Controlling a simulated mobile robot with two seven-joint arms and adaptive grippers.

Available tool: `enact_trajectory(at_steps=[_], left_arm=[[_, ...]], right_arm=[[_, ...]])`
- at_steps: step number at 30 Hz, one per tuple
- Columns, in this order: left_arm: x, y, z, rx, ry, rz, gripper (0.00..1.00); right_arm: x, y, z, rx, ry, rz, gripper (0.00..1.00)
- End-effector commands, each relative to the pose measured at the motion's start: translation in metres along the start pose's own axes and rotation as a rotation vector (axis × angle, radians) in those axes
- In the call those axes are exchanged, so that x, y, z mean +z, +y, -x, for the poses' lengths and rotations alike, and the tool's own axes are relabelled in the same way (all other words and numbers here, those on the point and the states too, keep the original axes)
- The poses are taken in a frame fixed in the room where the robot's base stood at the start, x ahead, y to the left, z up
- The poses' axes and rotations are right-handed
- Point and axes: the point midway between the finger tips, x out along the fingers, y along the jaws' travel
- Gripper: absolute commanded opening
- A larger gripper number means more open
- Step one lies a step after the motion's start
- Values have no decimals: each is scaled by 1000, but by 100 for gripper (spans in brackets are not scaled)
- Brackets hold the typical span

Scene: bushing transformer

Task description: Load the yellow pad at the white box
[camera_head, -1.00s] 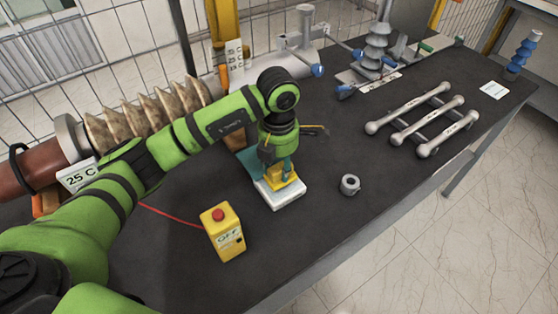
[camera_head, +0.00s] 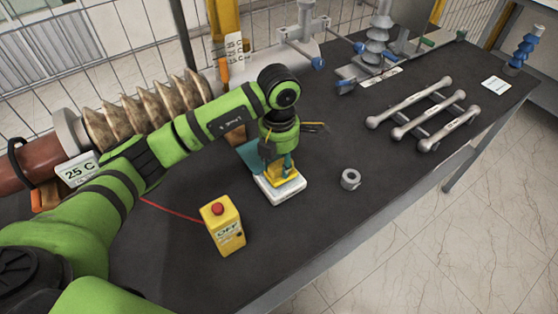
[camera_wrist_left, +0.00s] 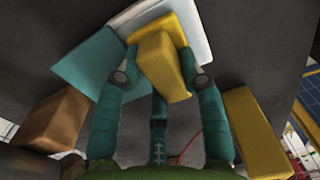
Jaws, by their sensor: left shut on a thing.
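The yellow pad (camera_head: 286,180) is a block with a raised grip part; it also shows in the left wrist view (camera_wrist_left: 164,66). My left gripper (camera_head: 281,164) points down and is shut on the pad, with a teal finger on each side of it in the wrist view (camera_wrist_left: 162,80). The white box (camera_head: 286,193) is a low, flat box on the dark table. The pad is over its top, and the box shows behind the pad in the wrist view (camera_wrist_left: 198,22). I cannot tell whether the pad rests fully on it. My right gripper is out of view.
A teal block (camera_head: 250,157) is beside the white box. A yellow button box (camera_head: 224,228) with a red cable stands in front. A grey ring (camera_head: 350,179) and a rack of metal bars (camera_head: 425,112) are to the right. The dark table (camera_head: 330,222) is clear at the front.

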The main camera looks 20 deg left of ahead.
Motion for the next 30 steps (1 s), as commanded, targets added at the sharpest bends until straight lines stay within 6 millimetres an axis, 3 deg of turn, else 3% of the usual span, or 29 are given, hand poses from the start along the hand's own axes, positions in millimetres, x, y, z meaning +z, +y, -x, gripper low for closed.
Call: enact_trajectory(at_steps=[30], left_arm=[[0, 0, -9, 0, 0, 1, 13]], right_arm=[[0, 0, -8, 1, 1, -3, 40]])
